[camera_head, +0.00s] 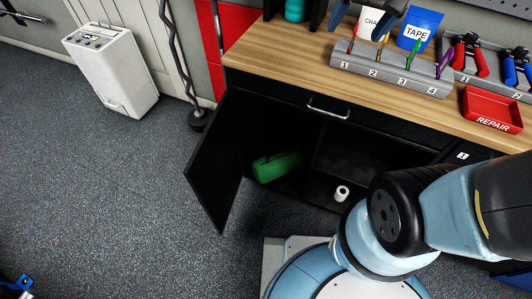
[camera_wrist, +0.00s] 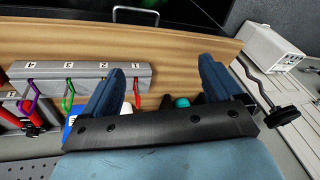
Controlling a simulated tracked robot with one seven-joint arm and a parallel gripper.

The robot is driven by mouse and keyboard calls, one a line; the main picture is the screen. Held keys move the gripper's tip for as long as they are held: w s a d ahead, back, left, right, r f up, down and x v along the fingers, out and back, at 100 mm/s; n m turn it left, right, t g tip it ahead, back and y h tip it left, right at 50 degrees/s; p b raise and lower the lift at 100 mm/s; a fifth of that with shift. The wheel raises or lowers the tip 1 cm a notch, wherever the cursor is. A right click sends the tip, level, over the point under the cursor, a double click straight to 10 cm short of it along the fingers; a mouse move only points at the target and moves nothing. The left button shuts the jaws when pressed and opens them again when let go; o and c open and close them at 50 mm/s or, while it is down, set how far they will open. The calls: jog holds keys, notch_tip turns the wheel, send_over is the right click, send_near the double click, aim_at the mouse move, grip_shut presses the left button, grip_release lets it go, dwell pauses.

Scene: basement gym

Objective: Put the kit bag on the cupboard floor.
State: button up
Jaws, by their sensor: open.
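A green bag-like bundle (camera_head: 276,166), which looks like the kit bag, lies on its side on the cupboard floor (camera_head: 313,190), in the left part of the open cupboard. The cupboard's black door (camera_head: 215,160) stands open to the left. My gripper (camera_head: 358,28) is over the back of the worktop, well above and behind the cupboard opening, apart from the bag. In the wrist view my gripper (camera_wrist: 160,68) has its two blue fingers wide apart with nothing held between them. The bag is not clearly seen in the wrist view.
A white roll (camera_head: 342,193) stands in the cupboard to the right of the bag. The wooden worktop (camera_head: 290,75) holds a numbered hook rack (camera_head: 385,78), a TAPE pouch (camera_head: 420,29) and a red REPAIR tray (camera_head: 491,109). A white dehumidifier-like box (camera_head: 112,68) stands left.

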jog(key=w+a+f+g, duration=0.2)
jog(key=w+a+f, duration=0.4)
jog(key=a+f, duration=0.25)
jog(key=a+f+g, duration=0.4)
jog(key=a+f, duration=1)
jog(key=f, duration=0.4)
jog(key=m+t+h, duration=0.4)
jog(key=m+t, duration=0.2)
jog(key=t, duration=0.1)
send_near(268, 160)
jog(key=v, duration=0.3)
jog(key=shift+s+d, duration=0.1)
jog(key=shift+s, duration=0.1)
jog(key=x, duration=1.3)
jog(key=shift+w+f, duration=0.25)
jog(key=shift+w, duration=0.1)
jog(key=shift+c, duration=0.2)
